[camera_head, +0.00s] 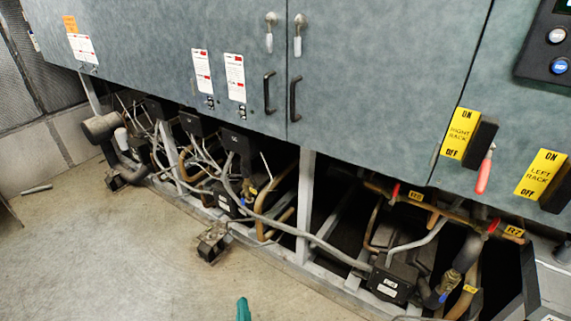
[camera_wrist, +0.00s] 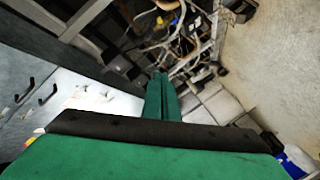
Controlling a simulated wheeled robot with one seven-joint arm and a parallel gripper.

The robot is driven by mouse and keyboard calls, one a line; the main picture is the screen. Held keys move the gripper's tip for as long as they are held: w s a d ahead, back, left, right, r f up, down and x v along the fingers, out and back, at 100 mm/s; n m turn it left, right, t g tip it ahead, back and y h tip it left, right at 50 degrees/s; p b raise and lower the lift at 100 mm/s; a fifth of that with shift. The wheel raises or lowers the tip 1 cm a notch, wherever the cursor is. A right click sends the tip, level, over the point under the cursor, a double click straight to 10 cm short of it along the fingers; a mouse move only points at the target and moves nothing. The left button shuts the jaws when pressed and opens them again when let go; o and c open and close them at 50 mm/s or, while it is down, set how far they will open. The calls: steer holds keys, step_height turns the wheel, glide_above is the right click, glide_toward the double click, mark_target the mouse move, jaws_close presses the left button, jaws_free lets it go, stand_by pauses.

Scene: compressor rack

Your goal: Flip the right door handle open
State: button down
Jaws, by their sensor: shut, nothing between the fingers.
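The right door (camera_head: 385,75) is a grey-green cabinet panel and looks closed. Its silver handle (camera_head: 298,40) hangs straight down near the door's left edge, at the top of the head view. A matching handle (camera_head: 269,36) hangs on the left door (camera_head: 140,45), across the seam. My gripper's green tip (camera_head: 243,309) shows at the bottom edge of the head view, low and well away from both handles. In the wrist view my gripper (camera_wrist: 160,74) has its green fingers together, with nothing between them, pointing toward pipes. I cannot make out the silver handles there.
Black pull bars (camera_head: 294,98) and (camera_head: 268,93) flank the seam below the handles. Yellow rack switches (camera_head: 459,133) and a red-tipped lever (camera_head: 484,172) are at right. Pipes and a metal frame (camera_head: 303,205) fill the space below. The floor (camera_head: 110,255) is mostly clear at left.

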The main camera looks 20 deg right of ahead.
steer(key=w+d+r+n+h, duration=0.1)
steer(key=w+d+r+h, duration=0.25)
steer(key=w+r, duration=0.8)
steer(key=w+d+r+n+h, duration=0.2)
steer(key=w+d+r, duration=0.2)
steer(key=w+r, duration=0.75)
steer(key=d+r+g+h, duration=0.1)
steer(key=d+r, duration=0.1)
steer(key=r, duration=0.6)
steer(key=d+r+h, duration=0.1)
steer(key=d+r, duration=0.1)
steer(key=r, duration=0.6)
steer(key=m+g+h, duration=0.1)
steer(key=g+h, duration=0.1)
steer(key=h, duration=0.1)
glide_toward(298, 39)
step_height(298, 39, down, 2)
steer(key=a, duration=0.3)
steer(key=shift+w+d+f, duration=0.1)
steer(key=shift+w+f, duration=0.05)
steer(key=shift+w, duration=0.25)
steer(key=x, duration=1)
steer(key=shift+d, duration=0.1)
